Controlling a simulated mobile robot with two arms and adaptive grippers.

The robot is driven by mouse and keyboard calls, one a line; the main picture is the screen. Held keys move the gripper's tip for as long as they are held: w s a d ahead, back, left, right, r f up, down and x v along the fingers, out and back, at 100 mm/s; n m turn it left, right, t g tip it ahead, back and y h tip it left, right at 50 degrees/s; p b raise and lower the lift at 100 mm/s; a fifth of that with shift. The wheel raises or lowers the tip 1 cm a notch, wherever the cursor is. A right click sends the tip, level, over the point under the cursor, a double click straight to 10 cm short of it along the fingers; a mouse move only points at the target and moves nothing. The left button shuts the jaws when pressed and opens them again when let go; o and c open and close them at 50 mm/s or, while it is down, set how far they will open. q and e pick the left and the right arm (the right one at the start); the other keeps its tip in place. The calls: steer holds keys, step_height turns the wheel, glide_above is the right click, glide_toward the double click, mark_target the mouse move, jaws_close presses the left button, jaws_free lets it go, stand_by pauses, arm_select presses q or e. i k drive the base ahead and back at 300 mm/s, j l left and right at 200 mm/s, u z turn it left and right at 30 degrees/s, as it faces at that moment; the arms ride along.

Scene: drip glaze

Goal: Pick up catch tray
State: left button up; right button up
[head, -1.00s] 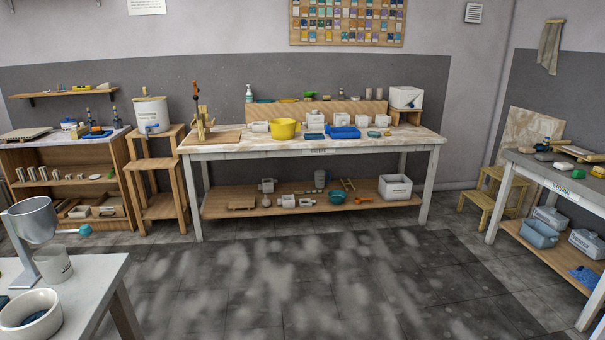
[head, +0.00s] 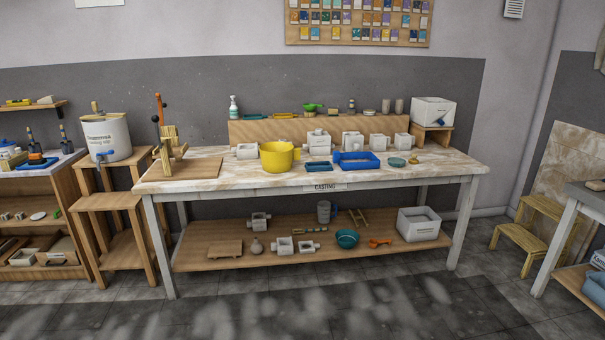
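A bright blue tray (head: 372,166) with raised walls lies on the casting table's top, right of its middle. White blocky moulds stand close behind both. Neither of my grippers is in view.
A stool (head: 527,236) stands at the right. The floor in front is clear.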

mark_target(355, 158)
steer(key=i, duration=0.95)
steer(key=i+z, duration=0.1)
steer(key=i, duration=0.9)
steer(key=i+j, duration=0.2)
steer(key=i, duration=0.75)
steer(key=i+j+z, duration=0.1)
steer(key=i, duration=0.9)
steer(key=i+z, duration=0.3)
steer(key=k+j, duration=0.05)
